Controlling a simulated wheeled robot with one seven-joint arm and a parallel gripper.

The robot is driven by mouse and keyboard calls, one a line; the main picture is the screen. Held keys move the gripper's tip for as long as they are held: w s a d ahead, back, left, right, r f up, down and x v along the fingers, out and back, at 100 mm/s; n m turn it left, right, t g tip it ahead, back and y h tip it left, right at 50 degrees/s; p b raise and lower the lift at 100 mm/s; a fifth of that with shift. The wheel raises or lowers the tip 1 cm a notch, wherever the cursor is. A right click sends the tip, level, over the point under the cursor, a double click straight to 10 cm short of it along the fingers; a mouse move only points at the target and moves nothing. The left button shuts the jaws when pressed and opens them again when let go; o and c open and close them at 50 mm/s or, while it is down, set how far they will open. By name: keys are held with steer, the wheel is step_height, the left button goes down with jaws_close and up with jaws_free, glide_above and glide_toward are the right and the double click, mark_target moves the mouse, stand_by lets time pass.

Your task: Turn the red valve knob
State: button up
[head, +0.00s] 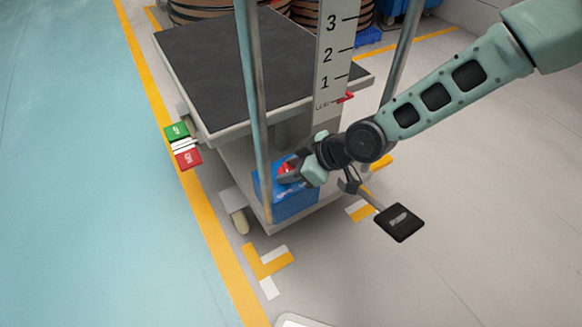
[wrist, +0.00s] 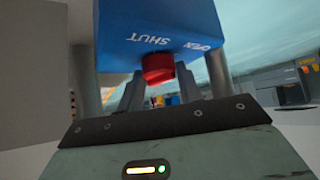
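The red valve knob (wrist: 158,69) sticks out of a blue box (wrist: 150,25) marked SHUT and OPEN in the wrist view; the lettering appears upside down there. In the head view the blue box (head: 292,207) sits low on the cart, and a bit of the red knob (head: 285,169) shows beside my gripper (head: 290,178). In the wrist view my gripper (wrist: 160,76) is open, with one finger on either side of the knob. The fingers seem apart from the knob, though contact at the left one is hard to tell.
A grey post (head: 254,110) of the cart rises close to the left of the box. The cart's dark top (head: 205,75) and a numbered scale plate (head: 334,50) stand above and behind. A black pedal-like plate (head: 399,222) is at lower right. Open floor lies in front.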

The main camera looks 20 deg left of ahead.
steer(key=shift+s, duration=0.1)
steer(key=shift+s+a+m+t, duration=0.1)
steer(key=shift+m+t, duration=0.2)
steer(key=shift+m, duration=0.1)
steer(key=shift+m+t+p, duration=0.45)
steer(key=shift+m+t, duration=0.25)
steer(key=shift+m, duration=0.4)
steer(key=o, duration=1)
steer(key=shift+r, duration=0.1)
